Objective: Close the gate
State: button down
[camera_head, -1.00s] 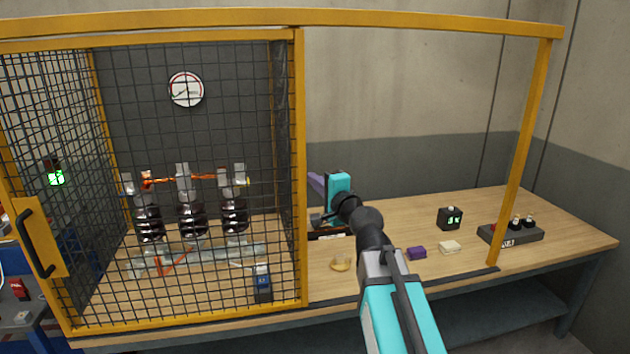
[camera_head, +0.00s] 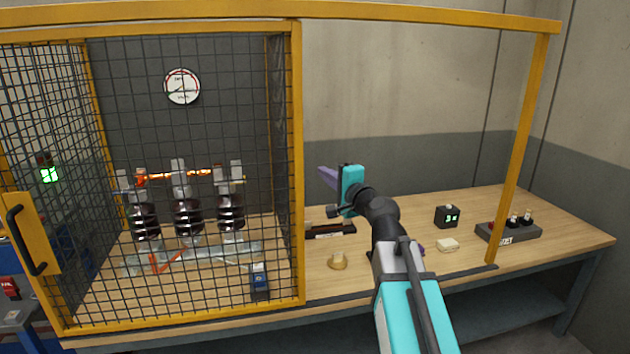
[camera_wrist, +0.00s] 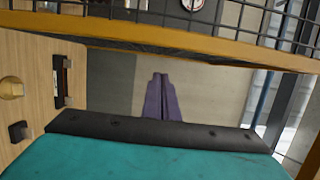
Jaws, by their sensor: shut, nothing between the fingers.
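The gate (camera_head: 180,326) is a yellow-framed black mesh panel across the left part of the cage front. A yellow plate with a black handle (camera_head: 30,240) is at its left edge. To its right the front is open up to a yellow post (camera_head: 512,150). My gripper (camera_head: 327,177) has purple fingers and is over the bench in this open part, right of the gate's right upright, apart from it. In the wrist view the fingers (camera_wrist: 161,98) are together and empty. A yellow bar with mesh (camera_wrist: 180,42) crosses the top of that view.
Behind the mesh stand several dark insulators (camera_head: 188,215), a blue device (camera_head: 259,278) and a round gauge (camera_head: 182,87). On the bench (camera_head: 400,228) are a black-and-red bar (camera_head: 330,230), a brass piece (camera_head: 338,261), a green-display box (camera_head: 446,216) and a switch box (camera_head: 512,231).

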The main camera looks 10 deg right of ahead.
jog(key=b+v, duration=0.8)
jog(key=v, duration=0.1)
jog(key=shift+s+d, duration=0.2)
jog(key=shift+s, duration=0.1)
jog(key=shift+s, duration=0.15)
dwell(0.5)
